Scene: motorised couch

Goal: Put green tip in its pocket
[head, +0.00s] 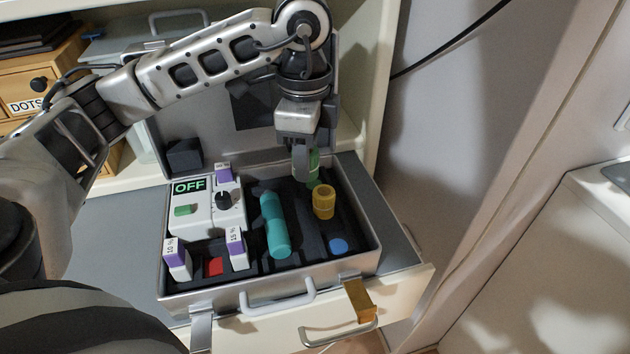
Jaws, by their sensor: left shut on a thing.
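My left gripper (307,172) points down over the back of the open case (270,289), shut on the green tip (314,160). The fingers partly hide the tip. A green patch (313,184) shows just below it in the dark insert, at the back of the right-hand row; it looks like the floor of a pocket. I cannot tell whether the tip touches the insert. In the same row a yellow tip (323,202) stands upright in front, and a blue round patch (338,246) lies nearest me. My right gripper is not in view.
A teal cylinder (274,225) lies left of the row. A white unit reading OFF (192,208) and several purple-and-white boxes (177,259) fill the case's left side. The raised lid (215,128) stands behind. The case sits in an open drawer (410,300) with an orange-brown block (359,298) at its front.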

